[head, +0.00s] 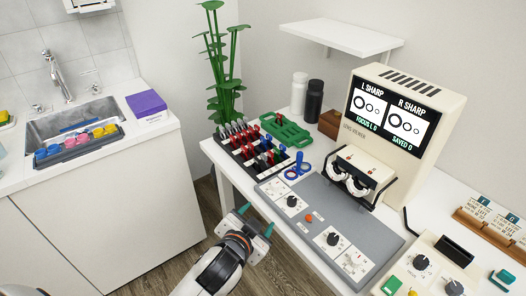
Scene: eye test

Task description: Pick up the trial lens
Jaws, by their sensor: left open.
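The black lens case (236,172) holds rows of lenses with red, blue, black and pale tabs. My left gripper (257,218) is open and empty, with its teal fingertips apart. It is at the table's front left edge, nearer to me than the blue lens and clear of it. My right gripper is not in view.
A grey panel with knobs (318,220) lies right of the gripper. The cream eye-test machine (375,135) stands behind it. A green tray (282,128), white bottle (299,92) and black bottle (314,98) are at the back. A sink counter (160,130) stands left, across a floor gap.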

